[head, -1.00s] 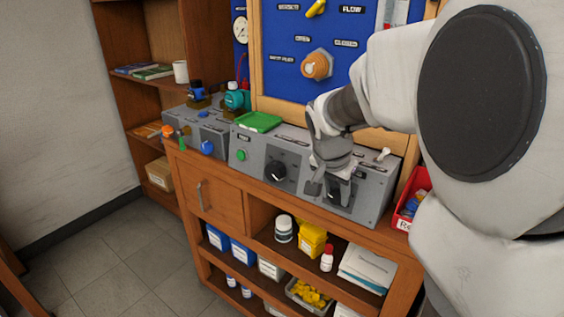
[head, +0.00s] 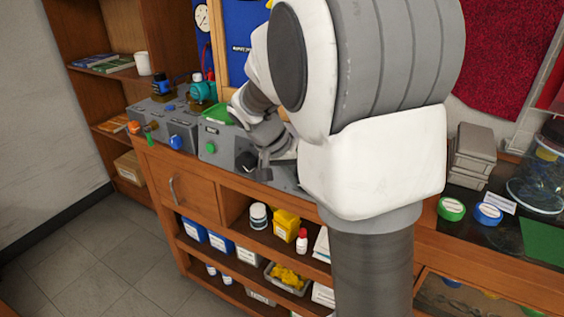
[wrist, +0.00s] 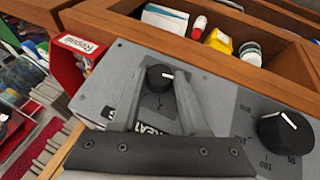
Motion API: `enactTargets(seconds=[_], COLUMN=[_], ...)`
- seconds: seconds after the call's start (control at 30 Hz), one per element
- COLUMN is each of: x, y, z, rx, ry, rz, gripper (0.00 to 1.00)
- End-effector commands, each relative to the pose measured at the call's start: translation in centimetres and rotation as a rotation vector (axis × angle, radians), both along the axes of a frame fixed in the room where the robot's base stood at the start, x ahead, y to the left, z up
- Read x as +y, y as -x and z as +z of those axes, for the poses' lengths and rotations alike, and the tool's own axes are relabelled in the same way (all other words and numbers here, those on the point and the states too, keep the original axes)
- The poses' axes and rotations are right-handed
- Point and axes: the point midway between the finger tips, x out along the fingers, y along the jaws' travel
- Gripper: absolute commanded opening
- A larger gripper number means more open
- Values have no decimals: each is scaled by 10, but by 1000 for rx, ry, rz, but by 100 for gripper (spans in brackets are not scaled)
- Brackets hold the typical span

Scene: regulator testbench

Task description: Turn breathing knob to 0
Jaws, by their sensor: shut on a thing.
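The breathing knob (wrist: 160,77) is small, round and black with a white pointer line. It sits on a sloped grey panel (wrist: 210,90) in the wrist view; its line points roughly right in the picture. My gripper (wrist: 163,80) has one finger on each side of the knob and is shut on it. The lettering beside it is partly covered by the gripper, with "REAT" readable and a "2" near the knob. In the head view my gripper (head: 270,160) is at the grey console, and my arm hides the breathing knob.
A larger black knob (wrist: 285,132) with a numbered scale sits to the right in the wrist view. A red bin (wrist: 82,60) stands close on the left. Shelves below hold a yellow container (head: 286,224) and white bottles.

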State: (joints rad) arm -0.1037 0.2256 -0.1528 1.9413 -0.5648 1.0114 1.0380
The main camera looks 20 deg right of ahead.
Motion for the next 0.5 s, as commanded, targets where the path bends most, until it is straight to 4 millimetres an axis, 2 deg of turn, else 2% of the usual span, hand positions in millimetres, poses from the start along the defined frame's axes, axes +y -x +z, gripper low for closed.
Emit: enactTargets(seconds=[0.5], x=[4], y=[-4], z=[-2], rx=[292], ry=[228], rz=[77], gripper=[0])
